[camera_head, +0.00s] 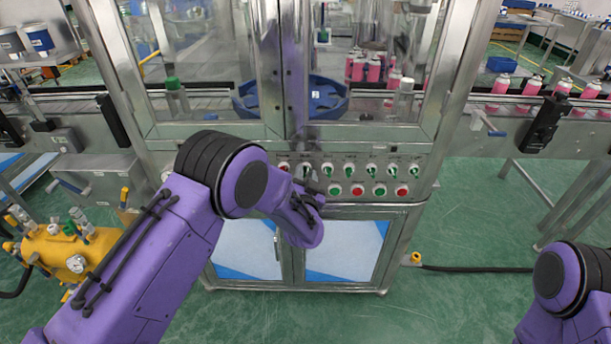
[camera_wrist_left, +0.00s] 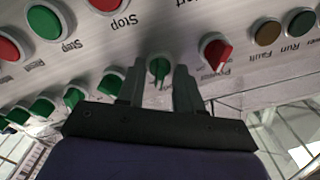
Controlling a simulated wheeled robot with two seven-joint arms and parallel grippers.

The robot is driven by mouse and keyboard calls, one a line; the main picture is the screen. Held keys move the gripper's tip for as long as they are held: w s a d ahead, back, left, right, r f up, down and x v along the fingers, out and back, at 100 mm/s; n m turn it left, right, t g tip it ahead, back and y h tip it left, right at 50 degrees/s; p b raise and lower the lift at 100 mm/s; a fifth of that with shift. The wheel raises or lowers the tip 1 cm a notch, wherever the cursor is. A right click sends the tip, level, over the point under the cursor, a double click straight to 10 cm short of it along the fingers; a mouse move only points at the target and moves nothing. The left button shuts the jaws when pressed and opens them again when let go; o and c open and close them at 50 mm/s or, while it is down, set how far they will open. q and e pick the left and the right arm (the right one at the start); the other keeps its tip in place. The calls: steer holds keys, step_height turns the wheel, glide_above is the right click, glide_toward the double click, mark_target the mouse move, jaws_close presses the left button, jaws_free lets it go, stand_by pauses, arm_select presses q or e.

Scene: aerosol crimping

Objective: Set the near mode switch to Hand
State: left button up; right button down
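The switch between my left fingers is a green selector knob (camera_wrist_left: 158,68) on the machine's control panel; its handle looks roughly upright in the left wrist view, and its label is mostly hidden. In the head view it is at the left of the upper switch row (camera_head: 306,170), partly hidden by my wrist. My left gripper (camera_wrist_left: 158,88) is open, one finger on each side of the knob; I cannot tell whether they touch it. The labels do not let me confirm this is the near mode switch. My right gripper is out of view.
A red power switch (camera_wrist_left: 215,52) sits beside the knob. Several green switches (camera_head: 371,169) continue along the row, with green and red buttons (camera_head: 357,190) below. Glass doors stand above the panel. A yellow tank (camera_head: 70,255) stands at lower left.

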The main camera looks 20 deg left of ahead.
arm_select(q)
jaws_close()
steer(key=shift+n, duration=0.3)
steer(key=n+b, duration=0.2)
steer(key=n, duration=0.3)
steer(key=shift+f, duration=0.1)
steer(key=n+b, duration=0.2)
steer(key=n, duration=0.4)
steer(key=shift+n, duration=0.3)
stand_by(0.3)
jaws_free()
steer(key=shift+s, duration=0.1)
